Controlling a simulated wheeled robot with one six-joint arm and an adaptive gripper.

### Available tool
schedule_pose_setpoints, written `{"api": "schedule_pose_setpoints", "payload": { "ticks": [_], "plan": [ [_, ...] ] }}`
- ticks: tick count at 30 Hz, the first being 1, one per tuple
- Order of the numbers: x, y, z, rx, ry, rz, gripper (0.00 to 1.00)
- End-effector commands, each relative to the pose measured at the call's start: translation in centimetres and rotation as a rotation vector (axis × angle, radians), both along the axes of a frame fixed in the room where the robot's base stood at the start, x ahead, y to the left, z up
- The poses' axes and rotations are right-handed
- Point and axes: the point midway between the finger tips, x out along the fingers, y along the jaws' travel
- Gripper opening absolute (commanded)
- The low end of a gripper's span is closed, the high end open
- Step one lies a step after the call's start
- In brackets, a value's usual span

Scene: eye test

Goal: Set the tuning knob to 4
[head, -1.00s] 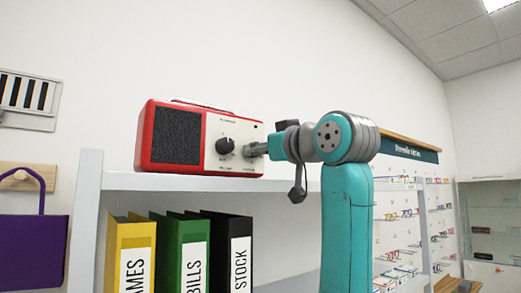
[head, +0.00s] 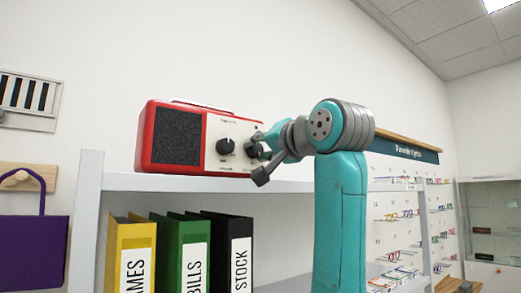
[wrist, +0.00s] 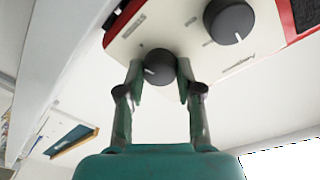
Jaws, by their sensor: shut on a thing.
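A red radio (head: 146,140) with a dark speaker grille and a cream front panel (head: 215,128) stands on the shelf. The panel has a larger black knob (head: 226,146), also in the wrist view (wrist: 230,20), and a smaller black knob (wrist: 158,62) nearer the panel's end. My gripper (wrist: 159,68) is shut on the smaller knob, one finger on each side. Its white mark points to the lower left in the wrist view. In the head view my gripper (head: 257,147) partly hides this knob. The panel lettering is too small to read, so I cannot tell which knob is tuning.
The grey-white shelf (head: 130,182) runs under the radio. Yellow (head: 130,235), green (head: 173,228) and black (head: 220,222) binders stand below it. A purple bag (head: 30,250) hangs at the left. A glasses display (head: 400,210) is behind my arm.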

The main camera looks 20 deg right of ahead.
Motion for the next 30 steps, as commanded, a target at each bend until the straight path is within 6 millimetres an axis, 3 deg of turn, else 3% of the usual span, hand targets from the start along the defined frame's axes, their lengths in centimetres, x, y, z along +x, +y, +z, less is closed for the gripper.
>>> {"api": "schedule_pose_setpoints", "payload": {
  "ticks": [12, 29, 30],
  "plan": [
    [0.12, 0.03, -0.2, 0.181, 0.066, 0.0, 0.01],
    [0.12, 0.04, -0.2, 0.207, 0.074, 0.0, 0.01],
    [0.12, 0.05, -0.19, 0.207, 0.074, 0.001, 0.43]
  ]
}}
